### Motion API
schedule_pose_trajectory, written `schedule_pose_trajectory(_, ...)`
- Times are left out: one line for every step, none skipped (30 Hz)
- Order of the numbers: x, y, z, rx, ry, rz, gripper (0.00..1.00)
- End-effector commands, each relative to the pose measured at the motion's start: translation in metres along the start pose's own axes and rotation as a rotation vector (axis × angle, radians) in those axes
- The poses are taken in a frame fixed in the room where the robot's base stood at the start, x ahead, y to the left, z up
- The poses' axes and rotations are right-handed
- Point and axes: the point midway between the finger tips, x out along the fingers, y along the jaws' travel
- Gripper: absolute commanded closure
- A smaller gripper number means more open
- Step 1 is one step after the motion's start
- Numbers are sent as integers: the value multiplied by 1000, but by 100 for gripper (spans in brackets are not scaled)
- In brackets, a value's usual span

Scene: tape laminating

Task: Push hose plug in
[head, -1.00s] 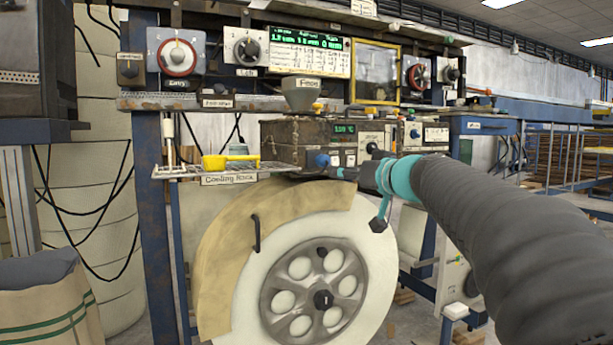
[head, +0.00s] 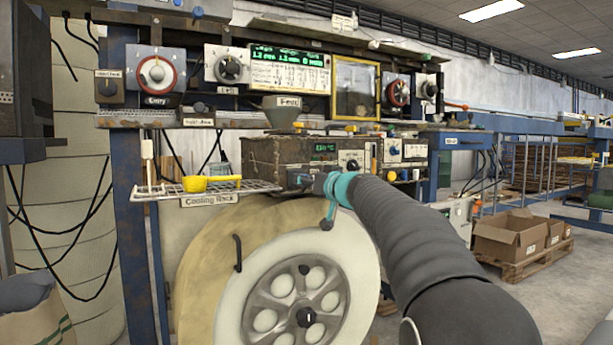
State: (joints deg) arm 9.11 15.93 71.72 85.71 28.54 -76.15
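My gripper (head: 318,183) is small and dark in the head view, at the end of my arm beyond the teal ring. It points left in front of the brown heater box (head: 265,154), whose green display is lit. A small blue part (head: 303,179) shows right at the fingertips, low on the front of the box. I cannot tell whether the fingers touch it or hold it, or whether they are open. I cannot pick out a hose plug or its socket with certainty; my gripper and arm cover part of the box's front.
The wire cooling rack (head: 160,193) with a yellow-handled item (head: 193,184) is left of my gripper. A large wheel (head: 262,310) stands below. Cardboard boxes (head: 508,236) stand on a pallet at right, with open floor around.

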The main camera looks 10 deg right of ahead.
Motion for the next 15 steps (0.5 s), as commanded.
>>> schedule_pose_trajectory(6, 0, -1, 1, -1, -1, 40)
schedule_pose_trajectory(8, -1, -1, 0, -1, -1, 40)
schedule_pose_trajectory(10, -1, -1, 0, 0, -1, 40)
schedule_pose_trajectory(12, -1, -1, 0, 0, -2, 40)
schedule_pose_trajectory(13, -1, 0, 0, 0, -2, 40)
schedule_pose_trajectory(14, -1, 0, 0, -1, -2, 40)
schedule_pose_trajectory(14, -1, 0, 0, -1, -1, 40)
schedule_pose_trajectory(15, -1, 1, 0, -1, -1, 40)
schedule_pose_trajectory(15, -1, 1, 0, -1, -1, 40)
schedule_pose_trajectory(15, -1, 1, 0, -1, -1, 40)
schedule_pose_trajectory(15, -1, 1, 0, -1, -1, 40)
schedule_pose_trajectory(15, -1, 1, 0, -1, -1, 40)
schedule_pose_trajectory(15, -1, 1, 0, -1, -1, 40)
schedule_pose_trajectory(15, 0, 1, 0, -1, -1, 40)
schedule_pose_trajectory(15, 0, 1, 0, -1, -1, 43)
